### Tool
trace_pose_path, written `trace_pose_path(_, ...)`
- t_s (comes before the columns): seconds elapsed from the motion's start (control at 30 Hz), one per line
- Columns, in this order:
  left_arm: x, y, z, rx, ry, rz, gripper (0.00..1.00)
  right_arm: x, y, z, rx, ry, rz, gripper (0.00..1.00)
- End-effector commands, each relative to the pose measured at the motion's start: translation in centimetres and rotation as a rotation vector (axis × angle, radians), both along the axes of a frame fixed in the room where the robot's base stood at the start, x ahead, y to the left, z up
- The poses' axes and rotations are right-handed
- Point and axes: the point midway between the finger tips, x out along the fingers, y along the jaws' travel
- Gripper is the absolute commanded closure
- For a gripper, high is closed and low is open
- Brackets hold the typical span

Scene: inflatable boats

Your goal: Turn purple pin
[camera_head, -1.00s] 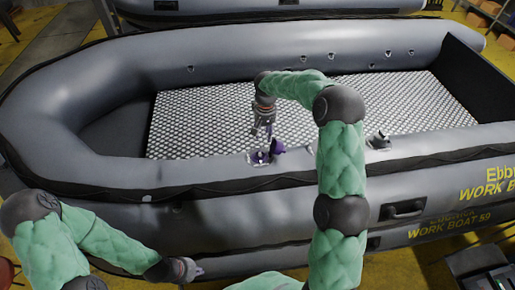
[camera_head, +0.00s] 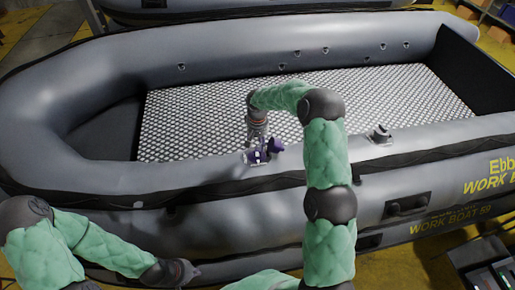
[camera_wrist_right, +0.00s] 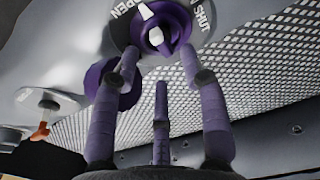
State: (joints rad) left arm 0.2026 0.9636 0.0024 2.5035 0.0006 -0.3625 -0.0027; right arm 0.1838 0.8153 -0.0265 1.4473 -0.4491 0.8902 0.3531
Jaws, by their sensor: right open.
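The purple pin (camera_wrist_right: 166,28) is a round knob with a raised bar and a white mark, set in a grey valve plate lettered "OPEN" and "SHUT". In the head view, purple parts of this fitting (camera_head: 276,145) show on the near tube of the grey boat. A purple round cap (camera_wrist_right: 108,82) sits beside it. My right gripper (camera_wrist_right: 160,66) is open, its purple fingers spread just below the pin; contact is unclear. In the head view, my right gripper (camera_head: 258,142) is at the fitting, partly merging with it. My left gripper (camera_head: 184,272) is low at the left, its fingers unclear.
The grey inflatable boat (camera_head: 100,178) has a patterned metal floor (camera_head: 190,115). A second fitting (camera_head: 380,134) stands on the near tube to the right. An orange-tipped piece (camera_wrist_right: 42,128) shows in the wrist view. Another boat (camera_head: 240,12) lies behind.

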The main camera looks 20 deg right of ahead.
Motion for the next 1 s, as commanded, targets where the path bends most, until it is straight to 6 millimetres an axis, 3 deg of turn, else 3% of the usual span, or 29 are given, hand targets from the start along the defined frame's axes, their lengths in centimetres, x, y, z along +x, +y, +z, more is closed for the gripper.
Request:
trace_pose_path(0.1, 0.0, 0.0, 0.4, 0.000, 0.000, 0.000, 1.00, -0.1, 0.0, -1.9, 0.001, 0.004, 0.000, 0.56)
trace_pose_path(0.3, 0.0, 0.0, 0.6, 0.000, 0.000, 0.000, 1.00, 0.0, 0.0, -3.7, 0.000, 0.001, 0.001, 0.56)
trace_pose_path(0.67, 0.0, 0.0, 0.7, 0.000, 0.000, 0.000, 1.00, 0.0, 0.0, -4.2, 0.000, -0.001, 0.000, 0.56)
trace_pose_path(0.83, 0.0, 0.0, 0.7, 0.000, 0.000, 0.000, 1.00, 0.0, 0.0, -4.1, 0.000, -0.001, 0.000, 1.00)
trace_pose_path(1.0, 0.0, 0.0, 0.6, 0.000, 0.000, 0.000, 1.00, 0.0, 0.0, -4.2, 0.000, -0.001, 0.000, 1.00)
